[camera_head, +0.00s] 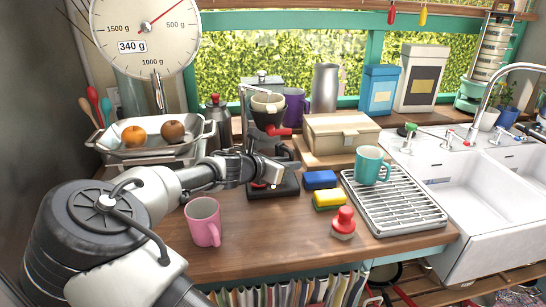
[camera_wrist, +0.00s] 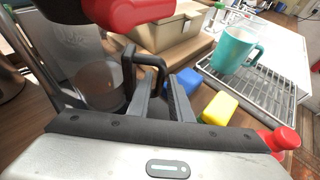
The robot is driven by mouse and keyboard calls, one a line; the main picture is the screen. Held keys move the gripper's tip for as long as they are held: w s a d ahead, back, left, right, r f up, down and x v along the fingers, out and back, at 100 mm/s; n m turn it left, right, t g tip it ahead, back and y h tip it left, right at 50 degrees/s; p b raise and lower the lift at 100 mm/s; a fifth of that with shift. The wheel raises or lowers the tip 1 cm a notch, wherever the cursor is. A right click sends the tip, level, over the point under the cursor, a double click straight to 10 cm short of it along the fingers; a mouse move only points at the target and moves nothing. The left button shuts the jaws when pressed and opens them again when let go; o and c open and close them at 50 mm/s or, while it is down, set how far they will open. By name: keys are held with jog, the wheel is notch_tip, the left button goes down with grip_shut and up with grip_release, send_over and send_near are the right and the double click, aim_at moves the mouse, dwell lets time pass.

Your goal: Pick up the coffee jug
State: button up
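The coffee jug (camera_wrist: 102,88) is clear glass with a black handle (camera_wrist: 130,68). It stands in the coffee maker, below the red filter holder (camera_wrist: 130,10), at the left of the wrist view. In the head view my gripper and arm hide most of the jug. My gripper (camera_head: 284,168) is at the coffee maker (camera_head: 268,110), over its base. In the wrist view my gripper (camera_wrist: 166,85) has its two fingers apart, right at the outer part of the jug handle. The handle seems to reach between the fingers; I cannot tell whether they touch it.
A teal mug (camera_head: 370,166) stands on the drying rack (camera_head: 400,208). A pink mug (camera_head: 203,222) is in front. A beige box (camera_head: 340,132) sits behind.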

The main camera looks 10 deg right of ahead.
jog(key=x, duration=0.5)
jog(key=shift+w+d, duration=0.1)
grip_shut()
jog(key=shift+r, duration=0.1)
dwell(1.2)
